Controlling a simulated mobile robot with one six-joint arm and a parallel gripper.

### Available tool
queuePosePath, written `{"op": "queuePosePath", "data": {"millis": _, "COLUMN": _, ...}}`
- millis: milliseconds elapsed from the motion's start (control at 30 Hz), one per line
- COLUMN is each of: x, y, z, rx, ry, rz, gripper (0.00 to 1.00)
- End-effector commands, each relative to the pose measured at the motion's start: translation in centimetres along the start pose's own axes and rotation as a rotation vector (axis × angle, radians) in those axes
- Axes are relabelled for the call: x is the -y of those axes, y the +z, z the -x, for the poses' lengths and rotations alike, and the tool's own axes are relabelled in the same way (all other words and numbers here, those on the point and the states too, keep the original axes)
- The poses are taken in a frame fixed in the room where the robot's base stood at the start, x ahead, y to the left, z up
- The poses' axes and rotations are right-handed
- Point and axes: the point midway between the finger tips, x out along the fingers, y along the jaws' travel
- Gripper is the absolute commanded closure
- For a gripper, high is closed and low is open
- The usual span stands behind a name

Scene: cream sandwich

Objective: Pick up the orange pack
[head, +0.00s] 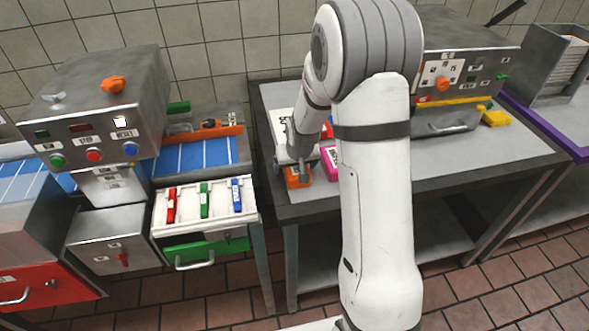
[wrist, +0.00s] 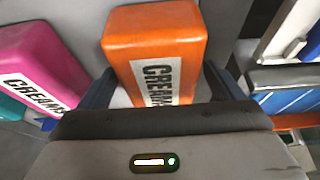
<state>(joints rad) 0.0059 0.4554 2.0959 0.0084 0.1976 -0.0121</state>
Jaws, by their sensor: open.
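The orange pack (head: 299,180) lies near the front left edge of the grey metal table (head: 440,177), below the end of my arm. In the wrist view the orange pack (wrist: 155,40), with a white CREAM label, lies between the two dark fingers of my gripper (wrist: 158,75). The fingers are apart, one on each side of the pack, and the jaws are open. I cannot tell whether either finger touches it. In the head view my gripper (head: 296,163) is over the pack and hides part of it.
A pink pack (wrist: 45,65) lies close beside the orange pack; it also shows in the head view (head: 329,165), partly behind my arm. A teal pack (wrist: 12,106) is beyond it. An open white drawer (head: 242,221) with red, green and blue items stands left of the table.

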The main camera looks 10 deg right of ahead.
Motion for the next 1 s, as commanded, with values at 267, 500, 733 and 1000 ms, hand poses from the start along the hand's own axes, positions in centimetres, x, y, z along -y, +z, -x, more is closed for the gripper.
{"op": "queuePosePath", "data": {"millis": 267, "x": 0.04, "y": 0.11, "z": -0.30, "rx": 0.000, "ry": 0.000, "rz": 0.001, "gripper": 0.13}}
{"op": "queuePosePath", "data": {"millis": 500, "x": 0.06, "y": 0.09, "z": -0.22, "rx": 0.000, "ry": 0.000, "rz": 0.001, "gripper": 0.31}}
{"op": "queuePosePath", "data": {"millis": 733, "x": 0.08, "y": 0.10, "z": -0.23, "rx": 0.000, "ry": -0.001, "rz": 0.001, "gripper": 0.50}}
{"op": "queuePosePath", "data": {"millis": 1000, "x": 0.10, "y": 0.08, "z": -0.21, "rx": 0.000, "ry": -0.001, "rz": 0.002, "gripper": 0.62}}
